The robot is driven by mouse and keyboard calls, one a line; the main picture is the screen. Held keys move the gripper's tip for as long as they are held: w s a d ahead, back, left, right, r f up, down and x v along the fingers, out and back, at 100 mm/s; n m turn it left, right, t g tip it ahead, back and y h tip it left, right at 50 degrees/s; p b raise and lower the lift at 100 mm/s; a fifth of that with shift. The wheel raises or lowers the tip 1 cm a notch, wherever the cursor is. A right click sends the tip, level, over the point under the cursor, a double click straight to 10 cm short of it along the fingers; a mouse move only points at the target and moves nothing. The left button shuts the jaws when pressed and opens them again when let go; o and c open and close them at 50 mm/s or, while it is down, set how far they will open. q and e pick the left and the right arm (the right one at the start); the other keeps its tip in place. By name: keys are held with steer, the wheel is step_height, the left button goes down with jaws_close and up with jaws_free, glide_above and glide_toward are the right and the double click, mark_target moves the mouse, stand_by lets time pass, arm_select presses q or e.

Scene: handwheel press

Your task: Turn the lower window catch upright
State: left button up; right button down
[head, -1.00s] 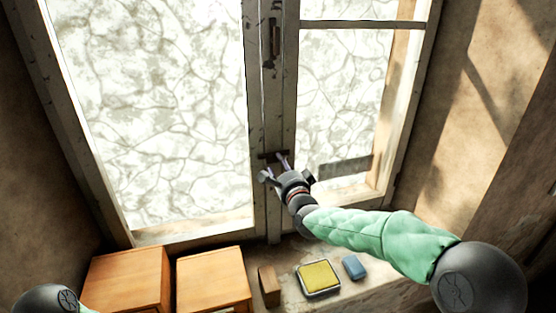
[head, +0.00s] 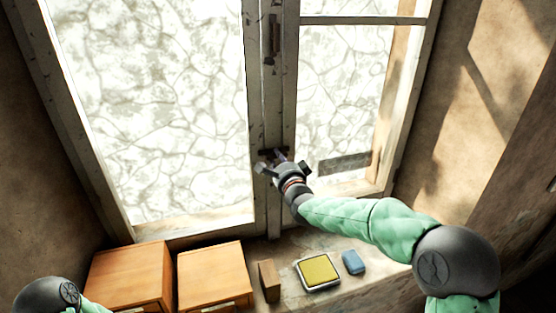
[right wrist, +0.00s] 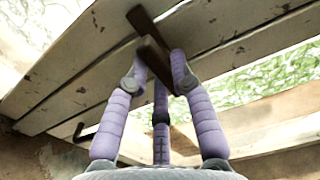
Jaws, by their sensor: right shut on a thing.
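The lower window catch (head: 268,154) is a dark metal piece low on the pale, worn middle post of the window. In the head view my gripper partly covers it, and its exact angle is hard to tell. My right gripper (head: 273,160) is at the catch. In the right wrist view the purple fingers of this gripper (right wrist: 160,72) are shut on the brown handle of the catch (right wrist: 152,52), which stands out from the post. The upper catch (head: 274,38) is upright, higher on the same post. My left gripper is out of view.
On the sill below stand two wooden boxes (head: 128,280) (head: 212,275), a small wooden block (head: 269,281), a yellow pad in a metal tray (head: 341,279) and a blue block (head: 353,262). A grey vent plate (head: 345,162) is on the right pane.

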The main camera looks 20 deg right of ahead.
steer(key=shift+f, duration=0.1)
steer(key=shift+d+n+b, duration=0.2)
steer(key=shift+n+b, duration=3.25)
steer(key=shift+n, duration=5.45)
steer(key=c, duration=1.1)
jaws_free()
steer(key=shift+r, duration=0.2)
